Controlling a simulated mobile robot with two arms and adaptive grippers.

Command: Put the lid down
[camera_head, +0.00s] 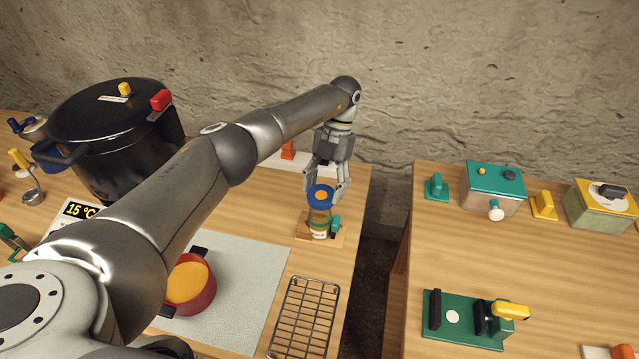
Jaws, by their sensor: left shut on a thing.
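A blue lid with an orange centre (321,193) is between the fingers of my left gripper (326,190), which is shut on it and points down. The lid is right over the mouth of a small glass jar (319,221). I cannot tell whether lid and jar touch. The jar stands upright on a small wooden holder (302,229) with a green clamp piece (335,224) at its right side. My left arm crosses the view from the lower left and hides part of the table. My right gripper is not in view.
A wire rack (306,318) lies in front of the holder. A red pot with orange contents (190,284) is on a grey mat (245,290). A large black canner (112,130) stands at the back left. A gap separates this table from the right table (570,265), which carries several devices.

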